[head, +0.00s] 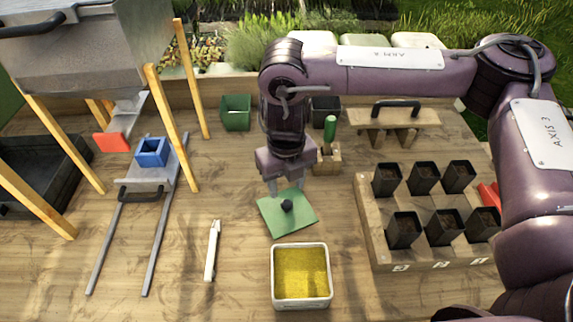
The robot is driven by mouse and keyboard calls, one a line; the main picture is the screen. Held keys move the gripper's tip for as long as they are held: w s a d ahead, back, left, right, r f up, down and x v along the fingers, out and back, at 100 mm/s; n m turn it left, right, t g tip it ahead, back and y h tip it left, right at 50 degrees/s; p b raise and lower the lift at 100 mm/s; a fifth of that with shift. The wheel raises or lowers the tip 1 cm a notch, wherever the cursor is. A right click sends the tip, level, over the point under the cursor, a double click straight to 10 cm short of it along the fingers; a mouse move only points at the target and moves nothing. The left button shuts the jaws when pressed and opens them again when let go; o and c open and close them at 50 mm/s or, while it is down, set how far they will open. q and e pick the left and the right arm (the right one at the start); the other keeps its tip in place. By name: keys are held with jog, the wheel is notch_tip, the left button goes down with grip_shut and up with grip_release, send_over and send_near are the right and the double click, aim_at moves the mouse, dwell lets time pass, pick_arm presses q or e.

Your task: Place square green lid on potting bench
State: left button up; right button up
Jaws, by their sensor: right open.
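The square green lid (281,221) with a small dark knob lies on or very close to the wooden potting bench (240,285), just behind the white tub. It looks slightly rotated relative to the tub. My right gripper (289,188) points down above the lid's far edge, with its fingers apart. I cannot tell whether the fingertips touch the lid. My left gripper is not in view.
A white tub (301,297) with yellow contents stands open in front. A rack (375,225) of dark pots is at right, a blue square pot (151,152) on rails at left. A white-handled tool (212,249) lies left of the tub. A green pot (235,112) stands behind.

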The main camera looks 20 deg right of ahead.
aim_at(286, 204)
notch_tip(286, 204, up, 6)
jog(key=shift+f, duration=0.1)
dwell(0.7)
